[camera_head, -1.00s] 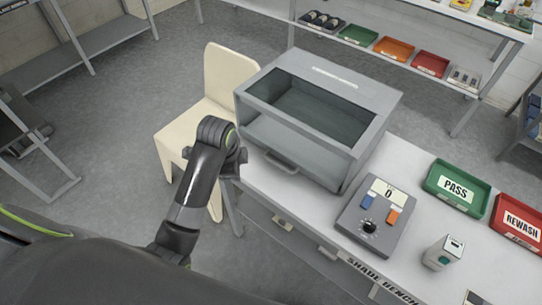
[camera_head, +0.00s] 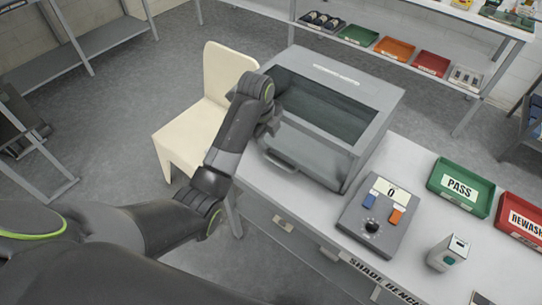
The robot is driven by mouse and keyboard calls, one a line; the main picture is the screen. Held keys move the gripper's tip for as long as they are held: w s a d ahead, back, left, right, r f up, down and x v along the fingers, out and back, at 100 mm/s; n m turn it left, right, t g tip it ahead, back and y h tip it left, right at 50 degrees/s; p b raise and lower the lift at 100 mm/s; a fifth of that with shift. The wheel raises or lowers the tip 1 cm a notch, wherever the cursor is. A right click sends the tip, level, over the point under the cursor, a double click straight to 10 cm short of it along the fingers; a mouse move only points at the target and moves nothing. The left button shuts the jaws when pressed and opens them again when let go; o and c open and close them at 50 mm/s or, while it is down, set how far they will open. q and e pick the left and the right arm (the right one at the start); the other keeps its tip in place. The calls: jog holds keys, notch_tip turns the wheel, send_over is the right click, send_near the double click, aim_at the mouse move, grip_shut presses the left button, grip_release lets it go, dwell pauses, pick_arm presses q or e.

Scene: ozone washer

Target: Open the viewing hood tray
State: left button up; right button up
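The grey viewing hood (camera_head: 368,93) stands on the bench, with a dark window in its sloping top. Its tray (camera_head: 310,158) is at the front, low down, with a bar handle (camera_head: 281,164) on its front edge. My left arm reaches in from the lower left. My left gripper (camera_head: 271,127) is at the hood's front left corner, above and close to the handle. Its fingers are small and partly hidden by the wrist, so I cannot tell whether they are open or touching anything. My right gripper is not in view.
On the bench (camera_head: 300,206) right of the hood are a grey control box (camera_head: 378,218), a small white device (camera_head: 448,253), a green PASS tray (camera_head: 461,187) and a red REWASH tray (camera_head: 522,222). A cream chair (camera_head: 222,75) stands left of the hood, behind my arm.

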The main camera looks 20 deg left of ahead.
aim_at(272, 159)
pick_arm(q)
jog(key=f, duration=0.3)
jog(key=w+f, duration=0.1)
jog(key=f, duration=0.3)
jog(key=w+f, duration=0.1)
jog(key=f, duration=0.2)
jog(key=shift+d+f, duration=0.25)
jog(key=shift+d, duration=0.1)
jog(key=shift+s, duration=0.1)
grip_shut()
